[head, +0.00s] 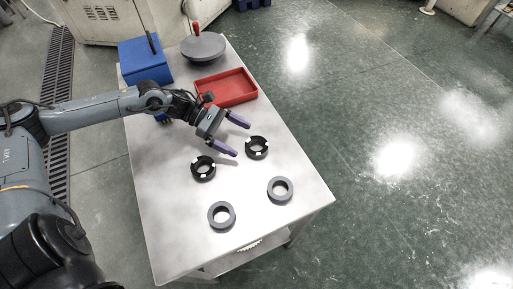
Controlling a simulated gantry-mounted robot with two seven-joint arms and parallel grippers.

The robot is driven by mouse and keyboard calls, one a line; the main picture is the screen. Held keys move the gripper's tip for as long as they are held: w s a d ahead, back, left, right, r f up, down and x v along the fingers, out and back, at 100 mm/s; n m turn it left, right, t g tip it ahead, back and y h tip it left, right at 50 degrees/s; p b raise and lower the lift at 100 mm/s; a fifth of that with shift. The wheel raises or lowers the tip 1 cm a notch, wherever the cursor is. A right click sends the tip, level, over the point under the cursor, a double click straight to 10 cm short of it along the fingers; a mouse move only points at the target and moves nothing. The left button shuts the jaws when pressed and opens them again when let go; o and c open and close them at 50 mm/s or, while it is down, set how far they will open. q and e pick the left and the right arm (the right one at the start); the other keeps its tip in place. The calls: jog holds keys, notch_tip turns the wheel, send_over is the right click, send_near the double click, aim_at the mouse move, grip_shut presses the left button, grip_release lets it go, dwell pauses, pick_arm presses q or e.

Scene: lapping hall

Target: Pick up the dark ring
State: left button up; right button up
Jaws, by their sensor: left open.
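Two dark rings with small white marks lie flat on the steel table (170,235). One dark ring (257,155) is just right of the fingertips of my left gripper (242,139). The other dark ring (204,177) is below and left of the fingertips. My left gripper is open, with its two purple fingers spread and pointing right, and nothing is between them. It appears above the table; the exact height is hard to tell. Two lighter grey rings, one at front left (221,227) and one at right (281,200), lie nearer the front edge. My right gripper is not in view.
A red tray (252,98) lies behind the gripper. A blue box (145,62) stands at the back left, and a round grey plate with a red handle (203,48) at the back. The table's front has clear room around the rings. Green floor lies to the right.

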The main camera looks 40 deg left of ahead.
aim_at(251, 143)
pick_arm(q)
jog(key=shift+w+d+f+b, duration=0.3)
jog(key=shift+d+b, duration=0.15)
jog(key=b+x, duration=0.1)
jog(key=x, duration=0.1)
jog(key=shift+w+d+f, duration=0.1)
jog(key=shift+w+d, duration=0.15)
jog(key=shift+w, duration=0.05)
jog(key=shift+w+d+f, duration=0.2)
jog(key=shift+d+f, duration=0.05)
jog(key=shift+d, duration=0.35)
jog(key=c, duration=1.2)
